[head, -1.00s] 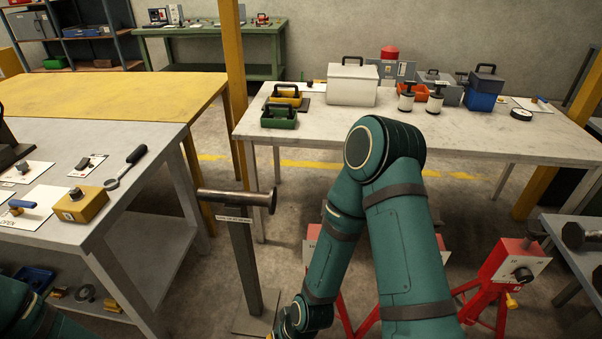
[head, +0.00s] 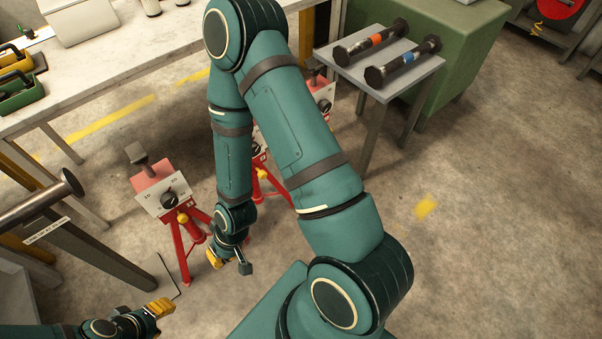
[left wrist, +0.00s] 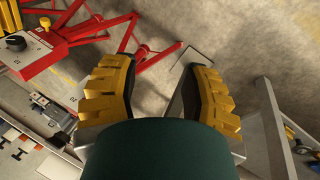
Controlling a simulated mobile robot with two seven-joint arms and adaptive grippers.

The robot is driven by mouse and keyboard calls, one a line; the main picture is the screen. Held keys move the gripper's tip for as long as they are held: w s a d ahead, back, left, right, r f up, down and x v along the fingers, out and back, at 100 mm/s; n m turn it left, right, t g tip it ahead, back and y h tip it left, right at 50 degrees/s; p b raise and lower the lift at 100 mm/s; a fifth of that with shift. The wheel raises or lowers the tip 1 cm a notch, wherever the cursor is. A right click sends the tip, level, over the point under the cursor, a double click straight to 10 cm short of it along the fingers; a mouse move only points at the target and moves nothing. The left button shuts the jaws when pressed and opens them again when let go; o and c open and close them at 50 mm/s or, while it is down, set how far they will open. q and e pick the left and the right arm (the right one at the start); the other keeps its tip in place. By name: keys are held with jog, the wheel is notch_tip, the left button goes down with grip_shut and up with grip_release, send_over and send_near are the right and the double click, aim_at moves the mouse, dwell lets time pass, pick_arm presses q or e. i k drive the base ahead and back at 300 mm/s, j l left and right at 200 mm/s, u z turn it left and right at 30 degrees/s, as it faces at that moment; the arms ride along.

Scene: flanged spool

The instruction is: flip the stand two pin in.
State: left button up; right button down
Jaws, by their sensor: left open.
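Several red tripod stands with pale front plates stand on the floor. The nearest stand (head: 165,195) has a dark knob on its plate and a yellow pin (head: 183,217) below. A second stand (head: 260,150) is mostly hidden behind my right arm, with a yellow part showing. A third (head: 322,92) is farther back. I cannot read which is stand two. My left gripper (head: 163,306) is open and empty, low in front of the nearest stand and apart from it. In the left wrist view its yellow fingers (left wrist: 155,88) are spread, with a red stand (left wrist: 40,58) at upper left. My right gripper (head: 228,258) hangs right of the nearest stand; its jaws are unclear.
A grey post with a horizontal bar (head: 40,204) stands at left, near my left arm. A pale table (head: 120,72) is behind the stands. A small grey table (head: 440,66) holds two dumbbell-like pieces (head: 372,42). The floor at right is clear.

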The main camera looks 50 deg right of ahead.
aim_at(261, 174)
jog(key=z, duration=1.25)
jog(key=i+l+z, duration=0.15)
jog(key=z, duration=0.2)
jog(key=i+l+z, duration=0.35)
jog(key=k+j, duration=0.05)
jog(key=k, duration=0.05)
